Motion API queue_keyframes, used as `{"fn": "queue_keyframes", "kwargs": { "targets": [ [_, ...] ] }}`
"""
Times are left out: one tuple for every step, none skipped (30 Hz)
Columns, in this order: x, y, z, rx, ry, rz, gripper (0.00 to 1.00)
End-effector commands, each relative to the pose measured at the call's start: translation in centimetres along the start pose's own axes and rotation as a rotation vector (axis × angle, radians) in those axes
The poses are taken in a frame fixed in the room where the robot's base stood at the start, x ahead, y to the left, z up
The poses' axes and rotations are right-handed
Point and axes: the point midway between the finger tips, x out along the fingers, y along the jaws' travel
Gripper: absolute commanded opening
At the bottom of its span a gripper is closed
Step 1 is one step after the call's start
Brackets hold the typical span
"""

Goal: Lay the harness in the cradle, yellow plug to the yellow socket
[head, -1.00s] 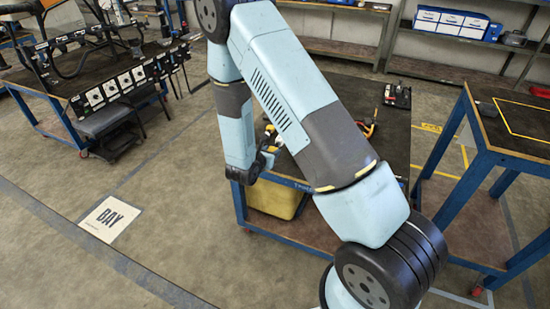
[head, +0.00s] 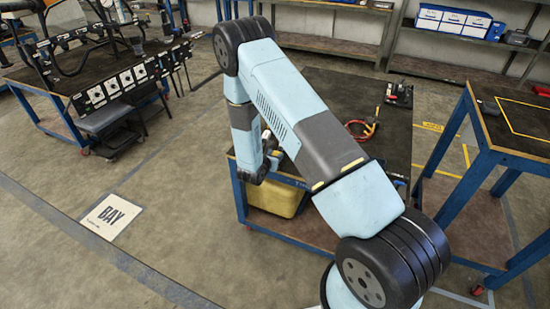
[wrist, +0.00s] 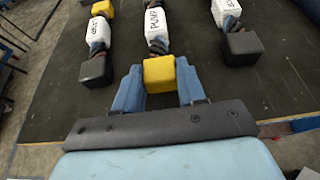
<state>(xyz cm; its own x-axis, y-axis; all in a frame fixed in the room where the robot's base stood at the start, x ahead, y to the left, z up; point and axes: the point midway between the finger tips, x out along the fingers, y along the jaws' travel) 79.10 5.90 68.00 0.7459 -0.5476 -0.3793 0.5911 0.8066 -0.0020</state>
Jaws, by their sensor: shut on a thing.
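In the wrist view my gripper (wrist: 160,90) has its two blue fingers closed on a yellow block-shaped plug (wrist: 160,74). A twisted lead runs from this plug to a white labelled block (wrist: 154,22) beyond it. To the left lies another lead with a dark plug (wrist: 95,68), a white labelled block (wrist: 97,32) and a yellow block (wrist: 102,8). To the right is a dark plug (wrist: 243,47) with a white block (wrist: 225,12). I cannot tell how these leads join. In the head view my arm largely hides the gripper. I cannot identify the cradle or yellow socket.
The dark-topped blue cart (head: 335,87) bears a red cable loop (head: 365,127) and a small dark device (head: 398,93). A yellow bin (head: 275,198) sits on its lower shelf. Another bench (head: 515,125) stands right. A bench with a black frame (head: 85,65) stands left, across open floor.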

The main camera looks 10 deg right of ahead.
Motion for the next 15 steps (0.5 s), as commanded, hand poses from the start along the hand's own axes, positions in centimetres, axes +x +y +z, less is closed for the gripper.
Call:
{"fn": "queue_keyframes", "kwargs": {
  "targets": [
    [0.2,0.0,-0.4,0.0,0.0,0.0,0.0],
    [0.25,0.01,-0.52,0.0,-0.001,0.0,0.0],
    [0.28,0.03,-0.61,0.001,-0.001,0.0,0.0],
    [0.28,0.03,-0.63,0.001,0.0,0.001,0.0],
    [0.27,0.04,-0.63,0.001,0.0,0.001,0.0],
    [0.25,0.04,-0.62,0.0,0.0,0.001,0.0],
    [0.24,0.04,-0.63,0.0,0.0,0.001,0.0],
    [0.23,0.04,-0.64,0.0,0.0,0.001,0.0],
    [0.22,0.04,-0.67,0.0,0.001,0.001,0.43],
    [0.22,0.04,-0.67,0.0,0.001,0.001,0.46],
    [0.21,0.04,-0.67,0.0,0.001,0.001,0.49],
    [0.21,0.04,-0.66,0.0,0.001,0.001,0.52],
    [0.21,0.04,-0.66,0.0,0.001,0.001,0.55],
    [0.21,0.05,-0.65,0.0,0.001,0.001,0.58],
    [0.21,0.05,-0.64,0.0,0.0,0.001,0.62]
  ]
}}
